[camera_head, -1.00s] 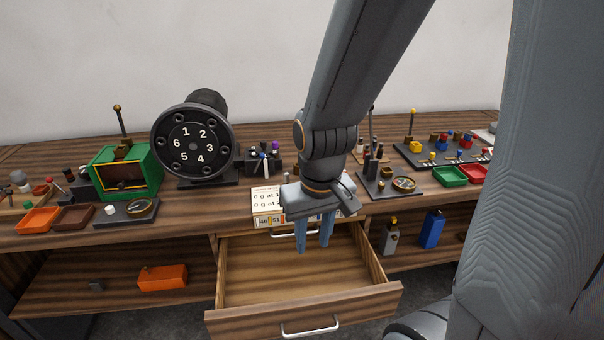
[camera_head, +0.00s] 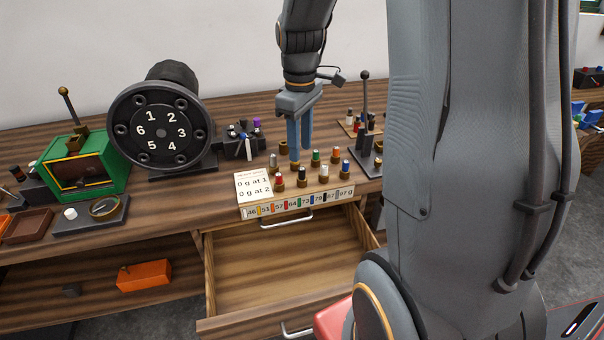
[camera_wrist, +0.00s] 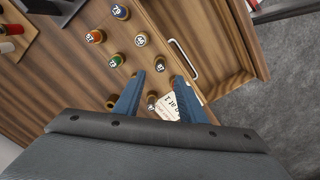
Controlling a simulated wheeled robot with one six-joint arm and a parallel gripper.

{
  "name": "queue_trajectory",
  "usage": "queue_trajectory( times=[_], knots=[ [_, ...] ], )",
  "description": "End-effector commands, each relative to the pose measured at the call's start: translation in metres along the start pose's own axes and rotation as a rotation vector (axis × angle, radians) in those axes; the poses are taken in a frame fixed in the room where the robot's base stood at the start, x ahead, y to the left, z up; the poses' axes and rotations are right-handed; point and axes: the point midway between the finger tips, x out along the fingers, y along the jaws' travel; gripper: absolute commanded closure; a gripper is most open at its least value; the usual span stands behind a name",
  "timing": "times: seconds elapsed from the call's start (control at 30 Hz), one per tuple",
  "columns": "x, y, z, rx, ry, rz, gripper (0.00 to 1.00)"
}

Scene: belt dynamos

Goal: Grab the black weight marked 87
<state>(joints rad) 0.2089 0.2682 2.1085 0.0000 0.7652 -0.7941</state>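In the wrist view the black weight (camera_wrist: 160,64) shows just beyond the gap between my fingertips. My gripper (camera_head: 300,157) points down over the rack, its blue fingers apart with nothing held. The fingers also show in the wrist view (camera_wrist: 158,76). One finger hides part of the back row in the head view.
White (camera_head: 324,172), red (camera_head: 279,181), green (camera_head: 315,157) and blue (camera_head: 346,167) weights stand close around. A card (camera_head: 253,187) is at the rack's left. An open drawer (camera_head: 270,275) juts out below. A numbered dial (camera_head: 160,131) stands at left.

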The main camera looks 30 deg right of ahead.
Motion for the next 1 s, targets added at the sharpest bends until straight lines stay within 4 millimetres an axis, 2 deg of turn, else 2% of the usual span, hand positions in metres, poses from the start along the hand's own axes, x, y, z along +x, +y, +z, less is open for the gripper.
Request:
queue_trajectory(
  times=[0.6,0.9,0.93,1.0],
  knots=[
    [0.065,-0.001,0.004,-0.001,-0.002,-0.002,0.63],
    [0.070,-0.001,0.004,-0.001,0.000,0.000,0.63],
    [0.070,-0.001,0.004,-0.001,0.000,0.000,0.65],
    [0.070,-0.001,0.004,-0.001,0.000,0.000,0.76]
  ],
)
